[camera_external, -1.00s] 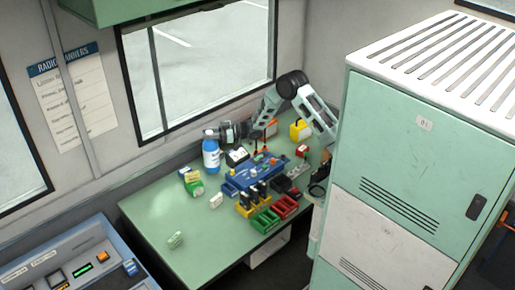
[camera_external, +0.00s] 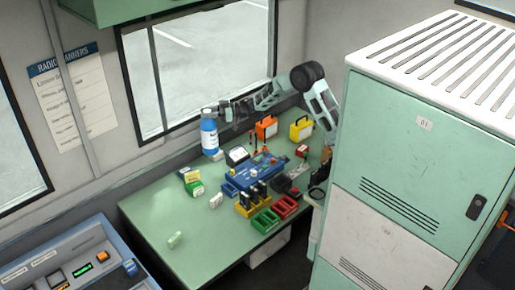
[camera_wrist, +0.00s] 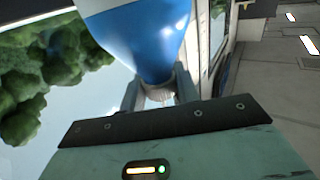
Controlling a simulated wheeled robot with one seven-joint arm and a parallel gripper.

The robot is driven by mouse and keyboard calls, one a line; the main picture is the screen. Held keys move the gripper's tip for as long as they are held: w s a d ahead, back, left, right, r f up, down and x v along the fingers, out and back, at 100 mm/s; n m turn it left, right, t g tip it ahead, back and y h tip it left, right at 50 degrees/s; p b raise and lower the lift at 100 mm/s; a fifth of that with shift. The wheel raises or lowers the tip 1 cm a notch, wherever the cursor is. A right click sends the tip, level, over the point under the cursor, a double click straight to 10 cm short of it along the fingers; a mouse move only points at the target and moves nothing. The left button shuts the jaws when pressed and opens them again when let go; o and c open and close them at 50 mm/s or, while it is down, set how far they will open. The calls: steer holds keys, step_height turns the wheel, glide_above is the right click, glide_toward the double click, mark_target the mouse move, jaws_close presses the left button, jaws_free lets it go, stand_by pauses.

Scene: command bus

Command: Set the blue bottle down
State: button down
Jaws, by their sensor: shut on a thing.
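The blue bottle (camera_external: 209,136) has a white label and a pale cap. It is upright near the window, over the back part of the green table (camera_external: 165,222). Whether its base touches the table or hangs above it I cannot tell. My gripper (camera_external: 224,111) reaches in from the right and is shut on the bottle near its top. In the wrist view, the blue bottle (camera_wrist: 155,35) fills the upper middle, and my gripper (camera_wrist: 158,93) has its fingers on either side of the ribbed cap and neck.
A blue tray (camera_external: 255,172) with small parts, yellow (camera_external: 252,205), green (camera_external: 265,220) and red (camera_external: 286,206) bins fill the table's middle and right. Orange (camera_external: 267,127) and yellow (camera_external: 301,128) cases stand behind. Small boxes (camera_external: 193,184) lie left of the tray. The front left tabletop is mostly clear.

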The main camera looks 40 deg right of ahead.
step_height(320, 180, up, 2)
steer(key=shift+r, duration=0.1)
steer(key=shift+s+a+n+g, duration=0.15)
steer(key=shift+s+a+g, duration=0.1)
steer(key=shift+a, duration=0.35)
steer(key=shift+s+a+n+g, duration=0.15)
steer(key=shift+s+a, duration=0.1)
steer(key=shift+a, duration=0.35)
steer(key=s+a+n+g+y+b, duration=0.1)
steer(key=s+a+n+g+y, duration=0.3)
steer(key=s+a, duration=0.65)
steer(key=s+a+n+g+h+b, duration=0.1)
steer(key=s+a+n+g+b, duration=0.1)
steer(key=s+a+g, duration=0.8)
steer(key=a+f+t, duration=0.1)
steer(key=f+t, duration=0.1)
steer(key=f, duration=0.5)
steer(key=w+a+f+t, duration=0.1)
steer(key=a+f+t, duration=0.1)
steer(key=f, duration=0.6)
steer(key=shift+w+p, duration=0.25)
steer(key=shift+p, duration=0.15)
steer(key=shift+a+f, duration=0.1)
steer(key=shift+f, duration=0.1)
steer(key=shift+f, duration=0.15)
steer(key=c, duration=1)
jaws_free()
steer(key=shift+c, duration=0.2)
